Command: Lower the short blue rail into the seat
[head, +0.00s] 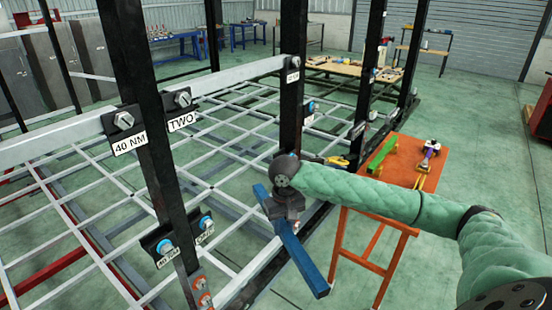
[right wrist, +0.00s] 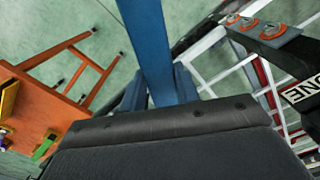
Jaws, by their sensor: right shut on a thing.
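The short blue rail (head: 305,262) is held in the air beside the trailer frame, slanting from upper left to lower right in the head view. My right gripper (head: 283,218) is shut on it near its upper part. In the right wrist view the blue rail (right wrist: 148,45) runs up and away between the two fingers (right wrist: 158,95). The trailer chassis has black posts (head: 290,90) and a long black lower side beam (head: 262,290) near the rail. I cannot tell which part is the seat; the rail and arm cover some of the beam. My left gripper is not in view.
An orange table (head: 405,160) with a green bar (head: 383,153) and small tools stands right of the chassis. A black post with 40 NM and TWO labels (head: 181,121) and bolted brackets rises at left. Green floor (head: 460,130) is free further right.

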